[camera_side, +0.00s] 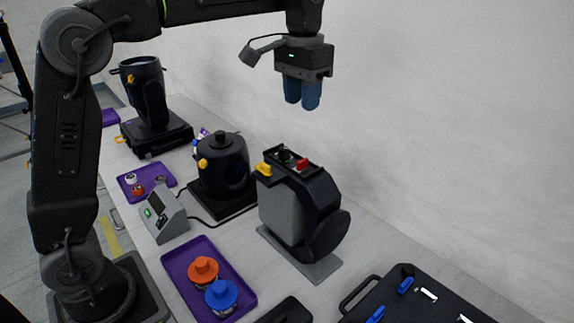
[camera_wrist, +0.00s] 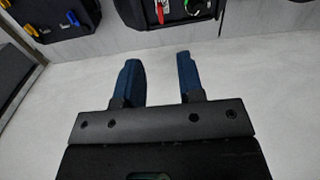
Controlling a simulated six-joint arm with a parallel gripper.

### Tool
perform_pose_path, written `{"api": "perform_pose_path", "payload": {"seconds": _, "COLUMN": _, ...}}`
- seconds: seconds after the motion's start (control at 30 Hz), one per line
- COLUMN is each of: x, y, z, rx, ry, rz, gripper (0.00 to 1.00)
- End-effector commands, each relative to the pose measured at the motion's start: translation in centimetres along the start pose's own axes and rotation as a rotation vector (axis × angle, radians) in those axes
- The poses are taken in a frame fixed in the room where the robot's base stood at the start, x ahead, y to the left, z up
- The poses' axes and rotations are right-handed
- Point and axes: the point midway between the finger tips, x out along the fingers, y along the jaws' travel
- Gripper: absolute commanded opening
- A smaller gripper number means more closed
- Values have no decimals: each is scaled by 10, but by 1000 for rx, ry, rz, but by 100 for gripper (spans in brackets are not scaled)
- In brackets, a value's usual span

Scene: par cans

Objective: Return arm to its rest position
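My gripper (camera_side: 302,100) hangs fingers-down in the side view, high above the table and above the black device with yellow and red levers. In the wrist view my gripper (camera_wrist: 160,72) shows its two blue fingers spread apart with nothing between them. It is open and empty, touching nothing. My arm reaches from the left across the top of the side view.
Below stand the lever device (camera_side: 300,210), a black lidded pot (camera_side: 222,165) and a par can (camera_side: 147,92) on a black case. A purple tray (camera_side: 242,290) holds an orange-topped jar (camera_side: 203,270) and a blue-topped jar (camera_side: 221,296). A white wall (camera_side: 440,130) is behind.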

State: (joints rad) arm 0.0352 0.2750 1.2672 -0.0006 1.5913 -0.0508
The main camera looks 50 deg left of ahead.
Motion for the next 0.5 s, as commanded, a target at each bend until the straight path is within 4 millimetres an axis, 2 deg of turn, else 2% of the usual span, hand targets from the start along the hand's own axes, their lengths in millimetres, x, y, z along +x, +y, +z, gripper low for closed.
{"api": "perform_pose_path", "payload": {"seconds": 0.17, "x": -7, "y": -4, "z": 37, "rx": 1, "ry": 75, "rz": 3, "gripper": 35}}
{"api": "perform_pose_path", "payload": {"seconds": 0.27, "x": -6, "y": -8, "z": 71, "rx": 3, "ry": 144, "rz": 5, "gripper": 35}}
{"api": "perform_pose_path", "payload": {"seconds": 0.37, "x": 2, "y": -11, "z": 106, "rx": 6, "ry": 217, "rz": 6, "gripper": 35}}
{"api": "perform_pose_path", "payload": {"seconds": 0.5, "x": 25, "y": -14, "z": 155, "rx": 9, "ry": 316, "rz": 7, "gripper": 35}}
